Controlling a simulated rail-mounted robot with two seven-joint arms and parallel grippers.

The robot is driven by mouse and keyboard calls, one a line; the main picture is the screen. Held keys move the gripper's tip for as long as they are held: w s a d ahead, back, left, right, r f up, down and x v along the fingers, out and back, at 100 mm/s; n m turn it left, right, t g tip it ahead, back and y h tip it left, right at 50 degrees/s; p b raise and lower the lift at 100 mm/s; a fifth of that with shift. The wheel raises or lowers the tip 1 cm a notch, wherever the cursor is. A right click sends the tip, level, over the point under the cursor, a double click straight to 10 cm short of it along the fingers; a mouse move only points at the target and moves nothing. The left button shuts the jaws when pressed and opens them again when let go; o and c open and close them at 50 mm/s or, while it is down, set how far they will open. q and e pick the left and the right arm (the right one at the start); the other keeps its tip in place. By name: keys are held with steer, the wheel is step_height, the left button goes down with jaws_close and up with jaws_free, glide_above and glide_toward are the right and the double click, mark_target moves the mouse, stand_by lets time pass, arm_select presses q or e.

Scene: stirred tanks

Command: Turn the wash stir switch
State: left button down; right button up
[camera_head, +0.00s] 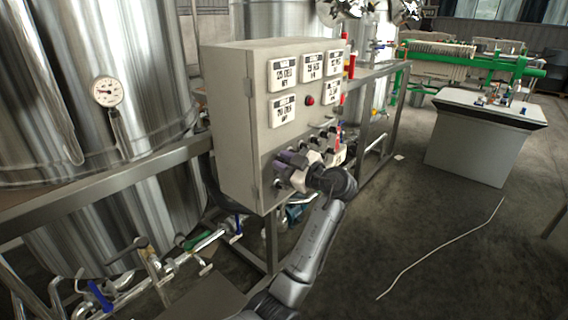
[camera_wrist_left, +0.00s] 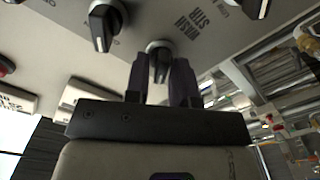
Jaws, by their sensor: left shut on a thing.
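The wash stir switch (camera_wrist_left: 160,62) is a black knob on a pale round base, with "WASH STIR" printed beside it in the left wrist view. My left gripper (camera_head: 284,168) is at the lower front of the grey control cabinet (camera_head: 228,130). In the left wrist view the purple-dark fingers of the left gripper (camera_wrist_left: 161,80) stand on either side of the knob and are shut on it. In the head view the gripper hides the knob. My right gripper is in neither view.
A similar black knob (camera_wrist_left: 103,24) sits close beside the held one, and another switch (camera_wrist_left: 256,8) lies on the other side. White displays (camera_head: 283,74) and a red button (camera_head: 310,100) are higher on the cabinet. A steel tank (camera_head: 150,50) stands left; open floor lies right.

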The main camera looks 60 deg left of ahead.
arm_select(q)
steer(key=c, duration=1.2)
jaws_free()
steer(key=shift+w+d, duration=0.2)
steer(key=shift+d, duration=0.3)
steer(key=p+v, duration=0.3)
steer(key=v, duration=1)
steer(key=shift+p, duration=0.3)
steer(key=shift+s, duration=0.1)
